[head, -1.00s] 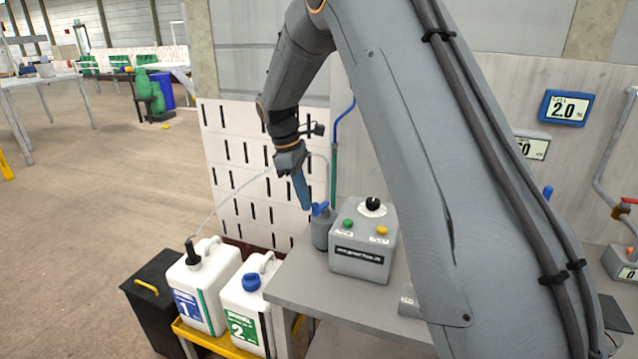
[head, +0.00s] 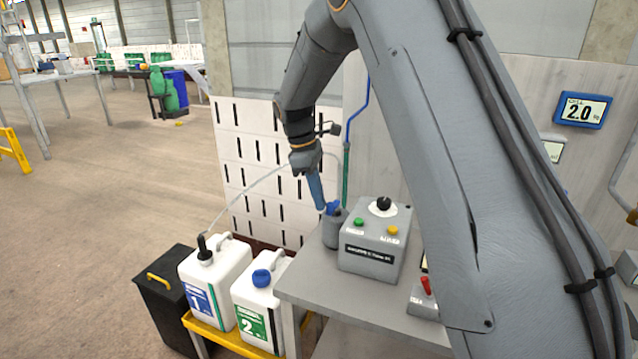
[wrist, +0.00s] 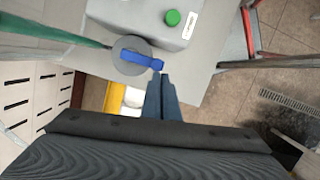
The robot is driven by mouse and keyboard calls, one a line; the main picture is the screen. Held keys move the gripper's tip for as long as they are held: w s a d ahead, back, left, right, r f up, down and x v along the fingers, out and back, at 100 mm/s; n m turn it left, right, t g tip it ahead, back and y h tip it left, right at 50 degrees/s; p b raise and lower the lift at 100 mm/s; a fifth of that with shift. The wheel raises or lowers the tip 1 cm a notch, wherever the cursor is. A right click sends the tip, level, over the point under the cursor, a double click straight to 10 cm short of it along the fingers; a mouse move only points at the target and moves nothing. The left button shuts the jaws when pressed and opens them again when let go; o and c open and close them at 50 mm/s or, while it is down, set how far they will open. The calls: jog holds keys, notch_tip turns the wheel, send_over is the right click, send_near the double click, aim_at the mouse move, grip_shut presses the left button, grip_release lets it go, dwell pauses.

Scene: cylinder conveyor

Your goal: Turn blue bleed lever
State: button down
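The blue bleed lever (head: 332,207) sits on top of a grey cylinder (head: 333,232) at the left of the grey control box. In the wrist view the blue lever (wrist: 141,60) lies across the round grey top, its free end pointing right. My gripper (head: 321,206) comes down from above with its blue fingers close to the lever. In the wrist view my gripper (wrist: 162,76) has its two fingertips close together just below the lever's free end. I see nothing between them. Whether they touch the lever I cannot tell.
The control box (head: 372,255) has green and yellow buttons and a black knob. Two white canisters (head: 214,280) stand on a yellow tray at the left, beside a black bin (head: 165,300). A green and blue pipe (head: 347,160) rises behind the cylinder.

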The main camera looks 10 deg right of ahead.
jog(key=w+a+r+b, duration=0.1)
jog(key=a+r+b, duration=0.2)
jog(key=a+r, duration=0.3)
jog(key=v, duration=0.3)
jog(key=shift+d+r, duration=0.25)
jog(key=shift+r, duration=0.15)
jog(key=shift+w, duration=0.1)
jog(key=s+d+f+m+t+y, duration=0.1)
jog(key=s+d+f+m, duration=0.2)
jog(key=s, duration=0.6)
jog(key=s+d+f+m+b, duration=0.1)
jog(key=s+d+f+m, duration=0.2)
jog(key=s+f+m, duration=0.2)
jog(key=s+d+f+m+t+y+b, duration=0.1)
jog(key=s+d+f+m, duration=0.2)
jog(key=s+f, duration=0.5)
jog(key=s+m, duration=0.1)
jog(key=s, duration=0.5)
jog(key=shift+f+m+t+y, duration=0.25)
jog(key=shift+m+t+y, duration=0.05)
jog(key=shift+m, duration=0.1)
